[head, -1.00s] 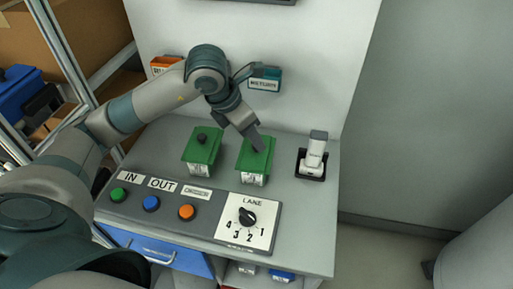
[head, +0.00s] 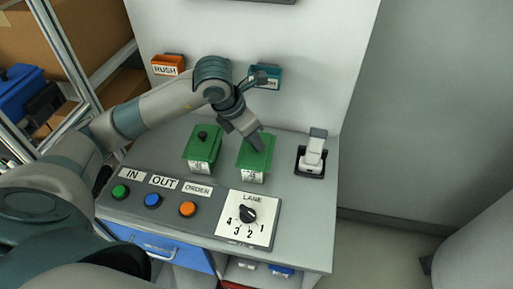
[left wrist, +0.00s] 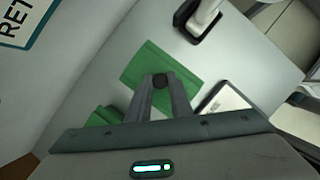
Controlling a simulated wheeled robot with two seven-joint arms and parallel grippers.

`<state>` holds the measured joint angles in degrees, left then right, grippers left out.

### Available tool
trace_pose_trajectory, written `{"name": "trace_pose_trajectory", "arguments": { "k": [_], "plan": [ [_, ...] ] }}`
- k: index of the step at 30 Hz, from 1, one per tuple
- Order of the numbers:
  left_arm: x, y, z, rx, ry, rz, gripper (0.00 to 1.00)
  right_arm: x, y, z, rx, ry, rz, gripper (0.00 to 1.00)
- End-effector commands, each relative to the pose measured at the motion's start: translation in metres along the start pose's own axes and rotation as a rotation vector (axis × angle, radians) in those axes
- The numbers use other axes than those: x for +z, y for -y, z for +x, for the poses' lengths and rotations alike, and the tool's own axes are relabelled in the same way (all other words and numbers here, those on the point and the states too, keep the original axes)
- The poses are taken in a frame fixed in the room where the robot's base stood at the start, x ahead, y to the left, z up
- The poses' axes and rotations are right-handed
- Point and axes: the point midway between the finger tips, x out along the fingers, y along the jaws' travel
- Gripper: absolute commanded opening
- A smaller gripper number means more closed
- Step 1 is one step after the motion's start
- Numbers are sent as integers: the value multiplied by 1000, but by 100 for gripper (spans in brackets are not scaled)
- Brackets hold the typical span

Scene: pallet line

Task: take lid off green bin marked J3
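Two lidded green bins stand side by side on the grey bench: a left bin (head: 201,154) with a dark knob on its lid, and a right bin (head: 252,165). Each has a white front label too small to read, so I cannot tell which is J3. My left gripper (head: 258,148) reaches down onto the lid of the right bin. In the left wrist view, the fingers (left wrist: 161,88) stand on both sides of the dark knob (left wrist: 160,80), with no clear gap. The green lid (left wrist: 150,68) lies under them, seated on the bin. My right gripper is not in view.
A scanner (head: 314,151) stands in a dark holder right of the bins. In front are coloured buttons (head: 152,201) and a lane dial (head: 248,215). An orange RUSH holder (head: 167,66) and a teal holder (head: 268,78) hang on the back wall.

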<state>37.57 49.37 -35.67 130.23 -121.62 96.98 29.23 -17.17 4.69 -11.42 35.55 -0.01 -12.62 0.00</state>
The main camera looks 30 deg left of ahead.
Motion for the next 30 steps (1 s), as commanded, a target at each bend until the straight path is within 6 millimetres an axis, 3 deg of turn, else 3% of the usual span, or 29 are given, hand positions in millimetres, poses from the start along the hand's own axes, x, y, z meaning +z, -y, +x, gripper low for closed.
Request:
{"name": "trace_pose_trajectory", "arguments": {
  "k": [14, 25, 30],
  "plan": [
    [2, 0, -3, 1, 2, 0, 0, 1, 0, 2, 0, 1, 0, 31],
    [16, -1, -35, 3, 7, 2, 0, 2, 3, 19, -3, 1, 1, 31],
    [19, 35, -58, -2, 9, 8, 0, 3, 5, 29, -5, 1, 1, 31]
  ]
}}
